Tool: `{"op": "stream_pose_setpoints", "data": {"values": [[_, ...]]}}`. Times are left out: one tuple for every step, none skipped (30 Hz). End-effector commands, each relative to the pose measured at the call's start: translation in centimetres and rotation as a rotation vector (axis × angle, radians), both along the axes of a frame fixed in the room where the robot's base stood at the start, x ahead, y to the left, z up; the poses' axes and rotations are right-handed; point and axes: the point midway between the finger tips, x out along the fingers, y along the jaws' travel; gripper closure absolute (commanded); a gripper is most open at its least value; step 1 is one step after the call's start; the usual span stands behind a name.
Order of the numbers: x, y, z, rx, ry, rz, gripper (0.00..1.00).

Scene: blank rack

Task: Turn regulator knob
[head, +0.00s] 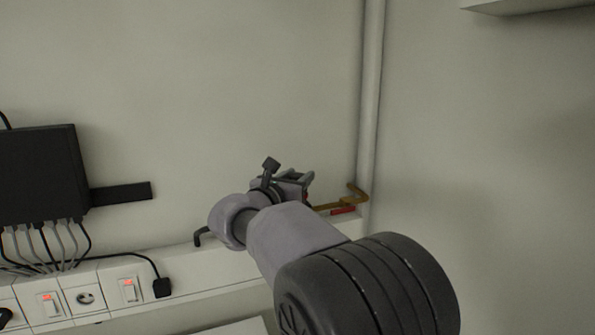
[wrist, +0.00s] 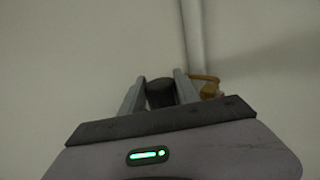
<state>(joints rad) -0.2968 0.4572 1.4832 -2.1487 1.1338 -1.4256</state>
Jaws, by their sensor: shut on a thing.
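My gripper (head: 300,183) is at the wall near the corner pipe, just left of a brass pipe fitting (head: 355,194). In the wrist view my gripper (wrist: 160,79) has its two grey fingers on either side of a dark round knob (wrist: 160,95), shut on it. In the head view the knob is mostly hidden by my gripper and wrist, so how far it is turned cannot be told. The brass fitting also shows in the wrist view (wrist: 208,82), just right of the fingers.
A light vertical pipe (head: 371,90) runs down the corner. A small red part (head: 343,211) sits below the brass fitting. At left are a black box (head: 42,170) with cables and a white socket rail (head: 100,285) with lit switches. The right wall is bare.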

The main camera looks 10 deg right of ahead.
Motion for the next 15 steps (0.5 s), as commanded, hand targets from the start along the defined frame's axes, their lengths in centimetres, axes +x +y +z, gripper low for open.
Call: {"op": "stream_pose_setpoints", "data": {"values": [[0.12,0.12,0.18,0.000,0.002,-0.036,1.00],[0.12,0.10,0.20,0.001,0.000,-0.062,1.00],[0.13,0.13,0.14,0.002,0.001,-0.096,1.00],[0.13,0.14,0.08,0.002,0.001,-0.122,1.00],[0.13,0.11,0.07,0.001,0.000,-0.148,1.00],[0.12,0.07,0.02,0.002,0.000,-0.182,1.00],[0.12,0.07,-0.04,0.002,0.000,-0.207,1.00],[0.12,0.08,-0.05,0.002,0.000,-0.231,1.00],[0.13,0.10,-0.10,0.002,-0.001,-0.262,1.00],[0.13,0.09,-0.13,0.002,0.000,-0.284,1.00],[0.12,0.08,-0.14,0.002,0.000,-0.306,1.00],[0.13,0.06,-0.19,0.002,0.000,-0.335,1.00],[0.11,0.03,-0.18,0.002,0.000,-0.355,1.00],[0.11,0.02,-0.20,0.002,0.000,-0.375,1.00],[0.10,0.00,-0.23,0.002,0.000,-0.399,1.00]]}}
